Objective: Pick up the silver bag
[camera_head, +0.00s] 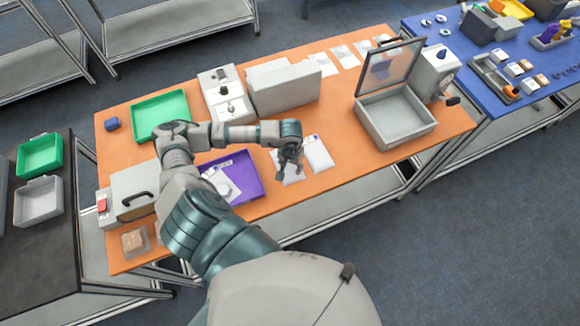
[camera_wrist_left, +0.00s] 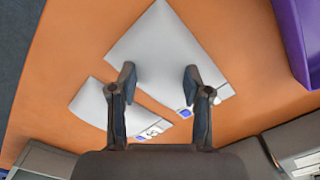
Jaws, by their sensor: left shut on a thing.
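The silver bag (camera_head: 297,180), a flat pale grey packet, is under my left gripper (camera_head: 287,172) on the orange table, between the purple tray and another pale bag (camera_head: 318,154). In the left wrist view the silver bag (camera_wrist_left: 160,40) spans the gap between the fingers of my left gripper (camera_wrist_left: 159,76), with a small blue-marked label at its near edge. The fingers stand apart, shut on the bag. The other pale bag (camera_wrist_left: 88,103) lies to the left there, partly behind a finger. My right gripper is not in view.
The purple tray (camera_head: 250,187) is left of the bag. A grey open-lidded box (camera_head: 395,125) stands to the right, and a grey case (camera_head: 285,92) behind. A green tray (camera_head: 160,108) is at the back left. Bare orange table (camera_head: 345,175) lies right of the bags.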

